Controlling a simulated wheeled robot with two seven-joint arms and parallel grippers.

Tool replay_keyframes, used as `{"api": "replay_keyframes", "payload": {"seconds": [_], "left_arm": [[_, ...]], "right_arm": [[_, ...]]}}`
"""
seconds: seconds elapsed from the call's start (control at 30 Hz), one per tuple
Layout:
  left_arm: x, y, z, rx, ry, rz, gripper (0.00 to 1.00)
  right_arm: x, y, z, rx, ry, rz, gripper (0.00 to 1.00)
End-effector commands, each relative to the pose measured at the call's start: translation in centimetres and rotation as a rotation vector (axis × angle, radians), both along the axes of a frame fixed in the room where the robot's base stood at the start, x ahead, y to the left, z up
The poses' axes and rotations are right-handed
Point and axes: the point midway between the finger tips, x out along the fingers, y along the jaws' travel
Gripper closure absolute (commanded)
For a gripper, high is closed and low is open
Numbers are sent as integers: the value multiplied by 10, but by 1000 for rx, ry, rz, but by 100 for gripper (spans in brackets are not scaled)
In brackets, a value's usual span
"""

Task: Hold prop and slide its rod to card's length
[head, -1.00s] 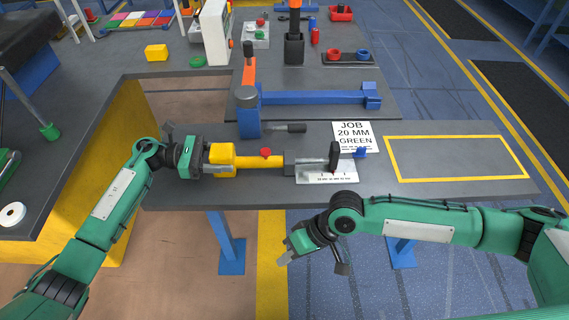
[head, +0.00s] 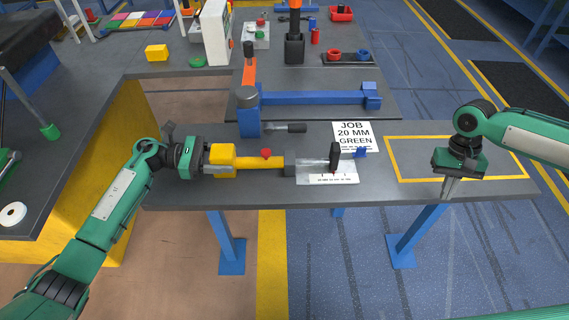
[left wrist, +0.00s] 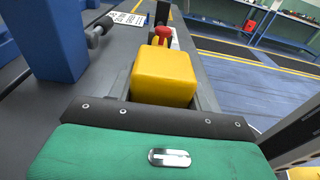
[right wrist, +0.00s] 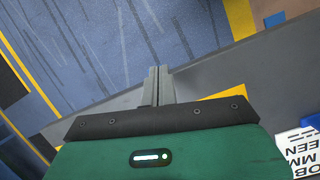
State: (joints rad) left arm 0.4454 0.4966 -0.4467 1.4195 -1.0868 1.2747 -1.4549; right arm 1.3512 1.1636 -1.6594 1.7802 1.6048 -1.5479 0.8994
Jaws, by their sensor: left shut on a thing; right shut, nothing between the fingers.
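The yellow prop (head: 255,162) lies along the grey bench with a red knob (head: 266,153) on top and its rod (head: 308,168) pointing right. The rod's dark upright handle (head: 335,155) stands over the white scale (head: 333,179). My left gripper (head: 207,160) is shut on the prop's yellow block end, which fills the left wrist view (left wrist: 164,75). The job card (head: 353,134) reads "JOB 20 MM GREEN" and lies behind the scale. My right gripper (head: 450,187) is shut and empty, at the bench's front edge right of the prop; its closed fingers show in the right wrist view (right wrist: 158,86).
A yellow-outlined area (head: 408,143) on the bench right is empty, with my right arm partly over it. A blue post and beam (head: 315,98) stand behind the prop. A dark-handled tool (head: 290,128) lies between them.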

Motion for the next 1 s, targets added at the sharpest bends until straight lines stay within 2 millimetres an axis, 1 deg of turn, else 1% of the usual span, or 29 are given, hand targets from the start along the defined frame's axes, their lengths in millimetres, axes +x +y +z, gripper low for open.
{"api": "replay_keyframes", "payload": {"seconds": [0.03, 0.07, 0.1, 0.17, 0.2, 0.27, 0.3, 0.37, 0.4, 0.5, 0.6, 0.7, 0.8, 0.9, 1.0], "left_arm": [[-2, 0, -8, 9, 9, -1, 84], [-2, 0, -8, 9, 9, -1, 84], [-2, 0, -8, 9, 9, -1, 84], [-2, 0, -8, 9, 9, 0, 84], [-2, 0, -8, 9, 9, 0, 84], [-2, 0, -8, 9, 9, 1, 84], [-1, 0, -8, 9, 9, 1, 84], [-1, 0, -8, 9, 8, 1, 84], [-1, 0, -8, 9, 8, 2, 84], [-1, 0, -7, 9, 8, 2, 84], [-1, 1, -7, 9, 8, 3, 84], [-1, 1, -7, 9, 8, 4, 84], [-1, 1, -7, 9, 8, 4, 84], [0, 1, -7, 8, 7, 5, 84], [0, 1, -7, 8, 7, 5, 84]], "right_arm": [[20, 13, 15, -24, -26, -26, 100], [28, 24, 20, -33, -37, -35, 100], [37, 39, 26, -40, -55, -43, 100], [51, 60, 36, -51, -84, -57, 100], [59, 75, 43, -55, -104, -68, 100], [71, 98, 54, -62, -133, -84, 100], [78, 113, 61, -64, -152, -97, 100], [87, 136, 72, -65, -181, -117, 100], [93, 150, 80, -65, -200, -131, 100], [102, 183, 97, -60, -238, -166, 100], [108, 209, 111, -53, -266, -196, 100], [112, 226, 121, -46, -287, -218, 100], [113, 236, 126, -43, -297, -232, 100], [114, 239, 125, -41, -300, -237, 100], [113, 239, 117, -42, -298, -238, 100]]}}
